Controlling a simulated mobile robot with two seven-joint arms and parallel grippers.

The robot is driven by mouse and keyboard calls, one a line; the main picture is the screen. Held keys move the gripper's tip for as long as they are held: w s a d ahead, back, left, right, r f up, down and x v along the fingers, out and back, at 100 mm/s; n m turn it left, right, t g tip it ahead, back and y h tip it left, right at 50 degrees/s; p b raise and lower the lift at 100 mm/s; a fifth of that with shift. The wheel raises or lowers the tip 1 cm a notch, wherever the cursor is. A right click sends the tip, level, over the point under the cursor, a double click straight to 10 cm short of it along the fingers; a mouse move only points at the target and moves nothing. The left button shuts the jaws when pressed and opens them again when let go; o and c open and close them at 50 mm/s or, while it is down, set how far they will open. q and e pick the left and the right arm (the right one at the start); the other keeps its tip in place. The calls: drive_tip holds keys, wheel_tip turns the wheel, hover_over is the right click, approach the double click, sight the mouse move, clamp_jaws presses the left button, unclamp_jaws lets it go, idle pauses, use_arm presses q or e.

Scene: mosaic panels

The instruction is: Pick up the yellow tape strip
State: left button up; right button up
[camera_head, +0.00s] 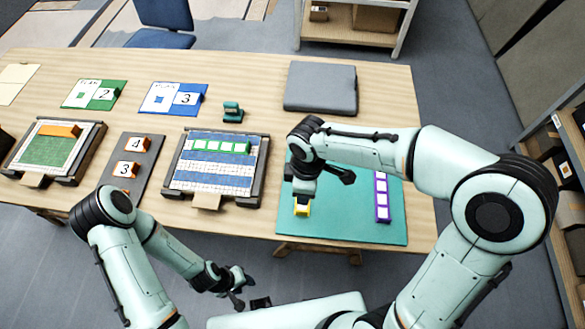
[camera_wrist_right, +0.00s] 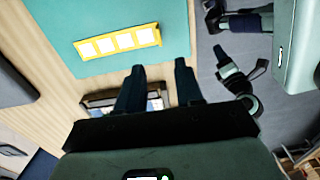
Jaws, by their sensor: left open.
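The yellow tape strip (camera_head: 302,208) lies on the teal mat (camera_head: 350,228), partly hidden under my right arm in the head view. In the right wrist view the yellow strip (camera_wrist_right: 118,41) shows whole, with a row of white squares, flat on the mat. My right gripper (camera_wrist_right: 160,72) has its two dark fingers apart with nothing between them. The strip lies beyond the fingertips and a little left of them, not touched. My left gripper (camera_head: 238,290) is open and empty in front of the table's near edge.
A purple strip (camera_head: 382,198) lies on the mat's right side. A framed blue-and-white panel (camera_head: 212,180) with a green strip stands left of the mat. A grey tray (camera_head: 125,172) holds number blocks. A grey case (camera_head: 320,88) lies behind the mat.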

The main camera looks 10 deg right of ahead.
hover_over(301, 211)
wheel_tip(301, 211, down, 7)
wheel_tip(301, 211, down, 6)
drive_tip(key=shift+d+r+b, duration=0.1)
drive_tip(key=shift+r+b, duration=0.05)
drive_tip(key=shift+b, duration=0.45)
use_arm(q)
drive_tip(key=shift+s+f, duration=0.8)
drive_tip(key=shift+s, duration=0.15)
use_arm(e)
clamp_jaws()
